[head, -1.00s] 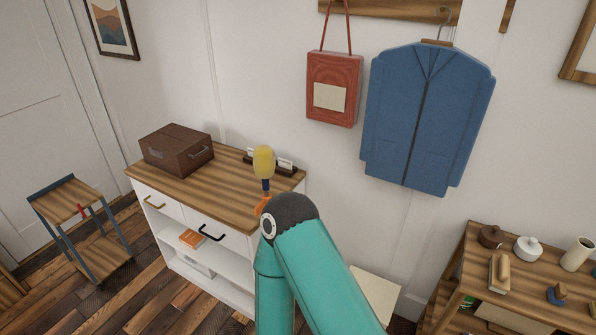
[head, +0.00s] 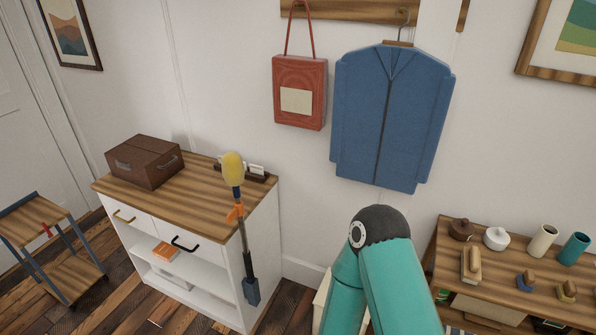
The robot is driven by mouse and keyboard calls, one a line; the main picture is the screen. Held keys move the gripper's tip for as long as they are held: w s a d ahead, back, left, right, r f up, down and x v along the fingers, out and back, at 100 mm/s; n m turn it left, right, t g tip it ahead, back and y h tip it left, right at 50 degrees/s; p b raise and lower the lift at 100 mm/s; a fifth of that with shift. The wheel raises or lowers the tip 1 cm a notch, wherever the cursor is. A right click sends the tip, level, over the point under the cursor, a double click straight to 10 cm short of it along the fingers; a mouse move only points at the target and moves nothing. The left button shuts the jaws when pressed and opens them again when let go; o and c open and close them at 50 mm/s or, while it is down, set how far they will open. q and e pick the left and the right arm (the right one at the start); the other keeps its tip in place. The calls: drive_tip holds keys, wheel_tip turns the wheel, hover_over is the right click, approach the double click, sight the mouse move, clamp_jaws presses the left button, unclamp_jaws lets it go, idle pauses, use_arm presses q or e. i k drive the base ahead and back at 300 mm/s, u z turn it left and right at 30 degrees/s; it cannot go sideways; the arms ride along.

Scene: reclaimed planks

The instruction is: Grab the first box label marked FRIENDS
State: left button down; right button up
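Small white cards (head: 256,168) stand in a dark holder (head: 259,178) at the back right of the wooden-topped cabinet (head: 185,191). They are too small to read, so I cannot tell whether one says FRIENDS. The yellow head of a duster (head: 233,169) hides part of the cards and holder. One of my teal arms rises from the bottom, right of the cabinet, and its dark rounded joint is nearest the wall. Neither of my grippers shows in this view, and nothing visible touches the cards.
A brown case (head: 144,162) sits on the cabinet's left. A blue jacket (head: 392,118) and red bag (head: 300,92) hang on the wall. A low shelf (head: 449,248) with pots and brushes is at right. A small cart (head: 37,222) stands left. The cabinet top's middle is clear.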

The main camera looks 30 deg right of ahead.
sight(255, 169)
drive_tip(key=z, duration=0.25)
drive_tip(key=i, duration=1)
drive_tip(key=u, duration=0.1)
